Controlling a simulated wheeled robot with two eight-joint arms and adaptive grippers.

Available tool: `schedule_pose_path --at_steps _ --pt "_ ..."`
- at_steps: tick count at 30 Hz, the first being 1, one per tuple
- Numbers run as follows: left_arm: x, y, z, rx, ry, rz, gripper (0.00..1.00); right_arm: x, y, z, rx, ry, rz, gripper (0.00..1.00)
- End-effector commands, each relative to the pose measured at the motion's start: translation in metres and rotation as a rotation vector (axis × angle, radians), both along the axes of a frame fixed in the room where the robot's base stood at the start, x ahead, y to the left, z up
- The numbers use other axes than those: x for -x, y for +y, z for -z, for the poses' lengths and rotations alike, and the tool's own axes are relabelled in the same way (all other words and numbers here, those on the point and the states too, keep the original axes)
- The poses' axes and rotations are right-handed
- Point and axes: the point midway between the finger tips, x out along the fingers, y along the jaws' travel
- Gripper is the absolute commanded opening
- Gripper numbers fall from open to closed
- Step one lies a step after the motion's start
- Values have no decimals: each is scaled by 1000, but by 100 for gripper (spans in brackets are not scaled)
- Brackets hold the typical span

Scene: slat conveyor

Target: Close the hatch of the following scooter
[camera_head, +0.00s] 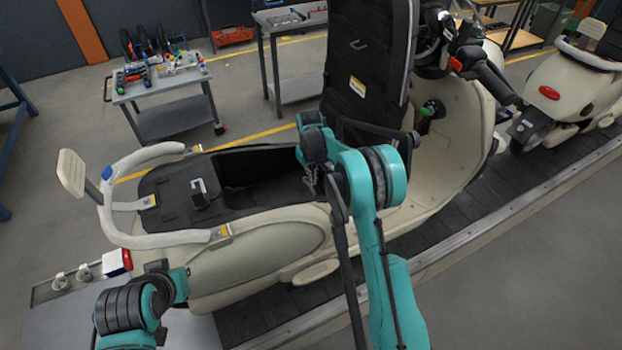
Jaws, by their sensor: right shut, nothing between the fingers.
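The cream scooter (265,245) stands on the slat conveyor in the head view. Its hatch (365,65), the long black seat, is raised nearly upright, with its underside and a small latch loop facing left. The dark storage opening (250,180) below it is uncovered. My right arm reaches up in front of the scooter. My right gripper (312,181) is shut and empty over the opening, left of the hatch's lower end, and partly hidden by my wrist. I cannot tell whether it touches anything. Part of my left arm shows at the lower left; its gripper is not visible.
A pale grab rail (150,240) and backrest rise at the scooter's rear. Handlebars (485,70) stand right of the hatch. Another cream scooter (560,85) is further along the conveyor (270,320). A tool cart (165,85) stands behind, with open floor between.

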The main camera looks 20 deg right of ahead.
Motion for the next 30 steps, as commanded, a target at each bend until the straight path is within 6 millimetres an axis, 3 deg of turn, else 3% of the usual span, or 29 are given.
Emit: schedule_pose_path --at_steps 5,9,21,30 --pt "0 0 -7 0 0 0 0 3 -1 -14 2 3 1 0" --pt "0 0 -22 0 0 0 0 6 -1 -46 1 2 0 0" --pt "0 0 -22 0 0 0 0 2 -18 -124 1 1 1 0" --pt "0 0 -23 0 0 0 0 1 -20 -139 1 1 0 0"
